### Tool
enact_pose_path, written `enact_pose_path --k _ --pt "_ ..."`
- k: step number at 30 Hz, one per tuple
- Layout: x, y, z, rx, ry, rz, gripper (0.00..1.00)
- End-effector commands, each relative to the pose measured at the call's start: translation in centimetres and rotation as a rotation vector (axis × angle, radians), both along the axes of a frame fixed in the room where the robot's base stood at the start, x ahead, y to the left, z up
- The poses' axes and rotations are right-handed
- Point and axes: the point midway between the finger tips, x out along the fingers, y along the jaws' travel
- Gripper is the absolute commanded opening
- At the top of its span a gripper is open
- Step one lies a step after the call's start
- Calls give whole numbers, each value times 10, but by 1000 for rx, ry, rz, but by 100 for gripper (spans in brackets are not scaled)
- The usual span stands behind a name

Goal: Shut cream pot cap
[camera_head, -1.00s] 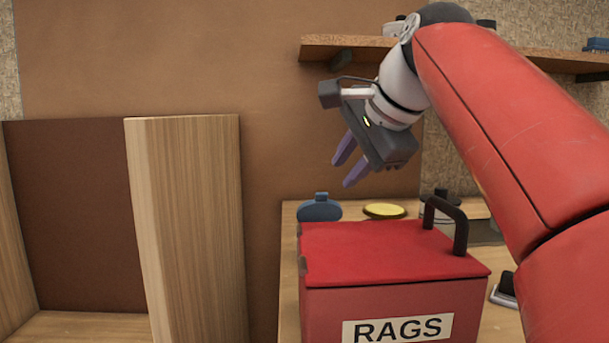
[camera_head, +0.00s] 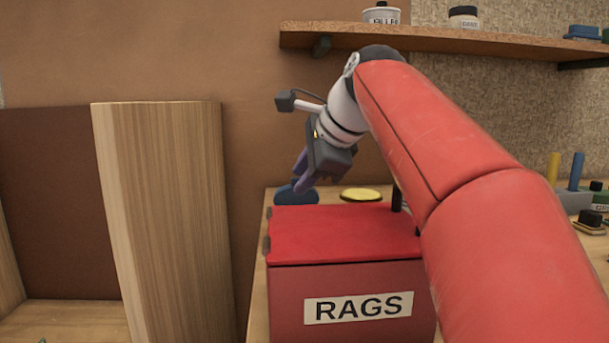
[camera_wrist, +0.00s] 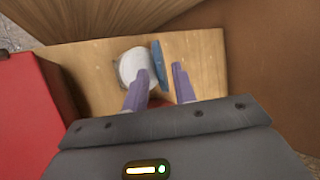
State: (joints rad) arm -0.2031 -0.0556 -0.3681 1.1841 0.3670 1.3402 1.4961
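The cream pot (camera_wrist: 130,65) shows in the wrist view as a round white shape on the wooden bench. Its blue cap (camera_wrist: 157,58) stands raised, nearly edge-on, at the right side of the white round. In the head view the blue cap (camera_head: 294,196) stands behind the red box, and the pot's body is hidden there. I cannot tell whether a finger touches the cap or pot.
The red RAGS box (camera_head: 345,240) stands in front of the cap, its red side at the left in the wrist view. A yellow-topped disc (camera_head: 361,195) lies to the cap's right. A shelf (camera_head: 430,42) with tins hangs above. A tall wooden board (camera_head: 165,220) stands at left.

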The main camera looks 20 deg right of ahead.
Motion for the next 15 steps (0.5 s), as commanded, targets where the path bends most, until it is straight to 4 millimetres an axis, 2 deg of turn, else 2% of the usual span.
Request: enact_pose_path --k 5,12,15 --pt "0 0 0 0 0 0 27" --pt "0 0 0 -1 0 1 0" --pt "0 0 0 -1 0 1 0"
